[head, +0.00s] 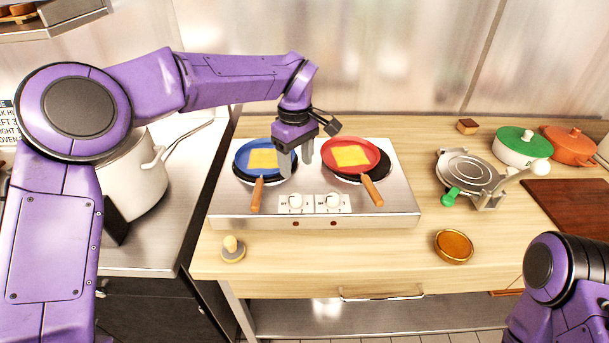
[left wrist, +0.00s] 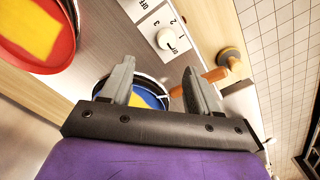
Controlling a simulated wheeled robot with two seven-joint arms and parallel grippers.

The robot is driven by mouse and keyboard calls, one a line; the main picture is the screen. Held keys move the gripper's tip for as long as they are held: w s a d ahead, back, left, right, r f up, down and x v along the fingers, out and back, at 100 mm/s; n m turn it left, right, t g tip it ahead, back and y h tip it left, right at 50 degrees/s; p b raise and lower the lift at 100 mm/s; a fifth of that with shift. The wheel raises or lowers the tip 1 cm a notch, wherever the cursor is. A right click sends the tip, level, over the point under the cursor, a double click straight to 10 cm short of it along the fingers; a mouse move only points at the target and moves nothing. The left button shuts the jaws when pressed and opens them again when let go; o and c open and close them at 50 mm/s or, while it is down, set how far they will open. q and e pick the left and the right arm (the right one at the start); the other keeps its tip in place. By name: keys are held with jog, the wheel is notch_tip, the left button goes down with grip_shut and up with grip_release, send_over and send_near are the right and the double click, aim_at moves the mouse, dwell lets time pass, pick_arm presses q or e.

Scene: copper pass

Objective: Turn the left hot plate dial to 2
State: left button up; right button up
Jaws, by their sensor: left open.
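The hot plate (head: 232,210) is a silver two-burner unit with two white dials on its front. The left dial (head: 296,201) also shows in the left wrist view (left wrist: 170,38), on a white plate with numbers and OFF printed around it. I cannot clearly tell which mark it points at. The right dial (head: 333,201) is beside it. My left gripper (head: 297,162) is open and empty, above the hot plate between the two pans and behind the dials. In the left wrist view its fingers (left wrist: 158,78) are apart from the left dial. My right gripper is out of view.
A blue pan (head: 242,168) and a red pan (head: 368,154) with yellow squares sit on the burners, handles pointing forward beside the dials. A grey-and-yellow knobbed object (head: 232,250) and a round orange dish (head: 454,246) lie in front. A waffle-iron-like appliance (head: 468,170) stands right.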

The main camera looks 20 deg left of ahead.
pick_arm(q)
jog(key=p, duration=0.2)
send_over(295, 197)
jog(key=s, duration=0.1)
notch_tip(295, 197, down, 6)
jog(key=shift+s+r, duration=0.1)
jog(key=shift+r, duration=0.15)
jog(key=f, duration=0.1)
jog(key=w+f, duration=0.1)
jog(key=f, duration=0.2)
jog(key=shift+w+f, duration=0.15)
jog(key=shift+w, duration=0.25)
jog(key=shift+w+f, duration=0.2)
jog(key=shift+f, duration=0.05)
jog(key=shift+s+r, duration=0.25)
jog(key=shift+s, duration=0.15)
jog(key=shift+s+r, duration=0.1)
jog(key=shift+s, duration=0.05)
jog(key=c, duration=1.1)
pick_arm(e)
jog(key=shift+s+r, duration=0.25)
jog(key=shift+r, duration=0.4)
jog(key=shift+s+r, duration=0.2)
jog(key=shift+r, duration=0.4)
